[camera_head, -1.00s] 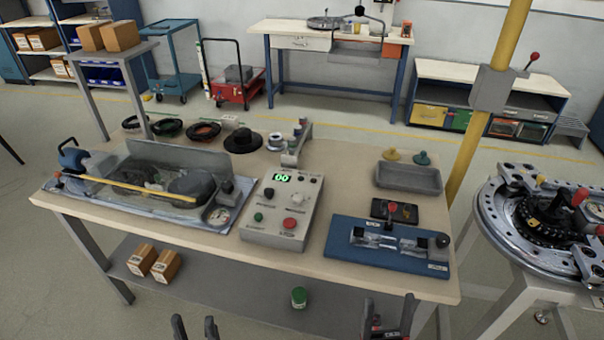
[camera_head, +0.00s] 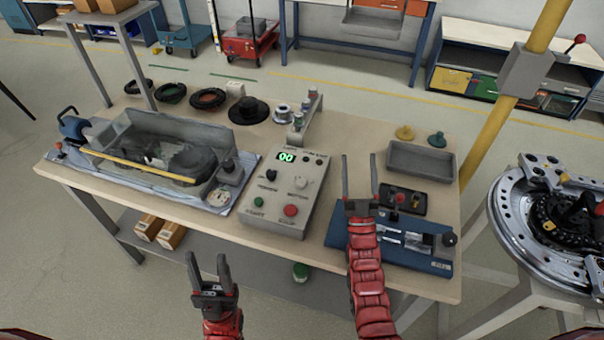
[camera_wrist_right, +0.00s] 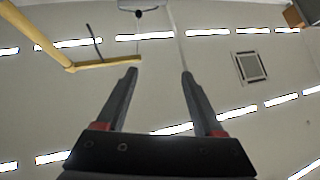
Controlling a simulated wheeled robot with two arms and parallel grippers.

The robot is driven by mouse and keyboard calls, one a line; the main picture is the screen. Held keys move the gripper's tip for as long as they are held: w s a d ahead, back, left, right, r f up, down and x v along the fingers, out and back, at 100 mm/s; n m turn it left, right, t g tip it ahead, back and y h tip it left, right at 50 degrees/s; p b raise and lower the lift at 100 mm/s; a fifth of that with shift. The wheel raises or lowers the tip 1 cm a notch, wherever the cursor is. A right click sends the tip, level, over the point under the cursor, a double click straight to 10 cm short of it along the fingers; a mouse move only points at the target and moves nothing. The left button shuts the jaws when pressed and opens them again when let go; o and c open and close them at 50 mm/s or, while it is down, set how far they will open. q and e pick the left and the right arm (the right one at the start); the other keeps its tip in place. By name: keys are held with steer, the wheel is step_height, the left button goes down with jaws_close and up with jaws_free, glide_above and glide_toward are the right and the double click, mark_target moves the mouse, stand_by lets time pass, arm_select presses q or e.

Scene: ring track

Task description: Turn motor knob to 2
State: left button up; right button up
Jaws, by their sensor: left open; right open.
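The grey control box (camera_head: 286,200) stands on the workbench, with a green display (camera_head: 287,157) reading "00". A black knob (camera_head: 271,175) is at its left and a pale knob (camera_head: 301,183), seemingly the motor knob, at its right. Their labels and the pale knob's pointer are too small to read surely. A green button (camera_head: 259,202) and a red button (camera_head: 291,210) sit below. My right gripper (camera_head: 360,175) is open and empty, raised to the right of the box. It points upward in the right wrist view (camera_wrist_right: 159,75). My left gripper (camera_head: 208,262) is open before the bench's front edge.
A grey tub fixture (camera_head: 215,135) with a yellow rod stands left of the box. A blue-based fixture (camera_head: 375,255), partly behind my right arm, and a grey tray (camera_head: 420,160) are to the right. Black rings and a black hat-shaped part (camera_head: 249,112) lie behind.

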steer(key=w+a+f+n+g+p, duration=0.1)
steer(key=w+a+g, duration=0.15)
steer(key=w, duration=0.45)
steer(key=w+a+f+n+g, duration=0.1)
steer(key=w+a+f+g, duration=0.15)
steer(key=w, duration=0.45)
steer(key=w+a+f+g+p, duration=0.1)
steer(key=w+g, duration=0.3)
steer(key=w, duration=0.3)
step_height(320, 180, up, 11)
steer(key=n+g+h+p, duration=0.2)
steer(key=n+g, duration=0.4)
steer(key=g, duration=1.1)
glide_above(301, 180)
steer(key=f+b, duration=0.3)
steer(key=f, duration=0.1)
steer(key=f+b, duration=0.4)
steer(key=shift+w+d+f, duration=0.1)
steer(key=shift+d, duration=0.1)
steer(key=f, duration=0.2)
steer(key=f+p, duration=0.1)
steer(key=f, duration=0.2)
steer(key=f+p, duration=0.1)
steer(key=f, duration=0.1)
steer(key=shift+a+f, duration=0.25)
steer(key=shift+f, duration=0.05)
steer(key=shift+d+f, duration=0.15)
steer(key=shift+f, duration=0.4)
